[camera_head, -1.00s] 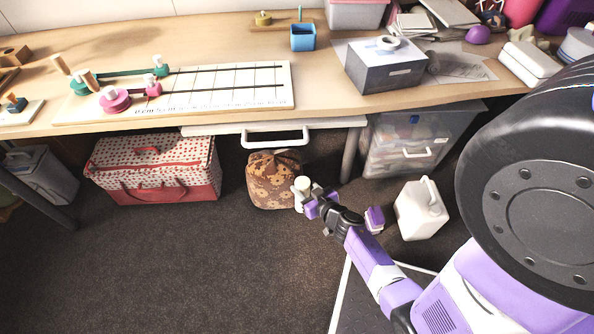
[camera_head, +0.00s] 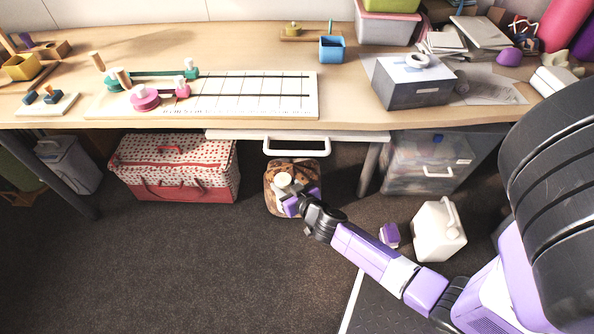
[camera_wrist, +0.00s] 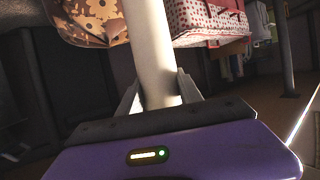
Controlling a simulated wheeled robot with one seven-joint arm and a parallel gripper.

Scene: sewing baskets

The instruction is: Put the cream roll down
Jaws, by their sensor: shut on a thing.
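The cream roll (camera_head: 283,180) is held in my gripper (camera_head: 290,192), in front of the brown patterned bag under the table. In the wrist view the roll (camera_wrist: 150,50) is a pale, smooth cylinder running up from between the fingers. My gripper (camera_wrist: 157,95) is shut on it, with one finger on each side. The roll's far end is out of the wrist view. In the head view mainly its round end shows; the rest is hidden by the gripper and the viewing angle.
The brown floral bag (camera_head: 310,176) is close behind the roll. A red and white dotted basket (camera_head: 175,170) stands to the left, a white jug (camera_head: 438,232) to the right. The dark carpet (camera_head: 180,265) is clear in front.

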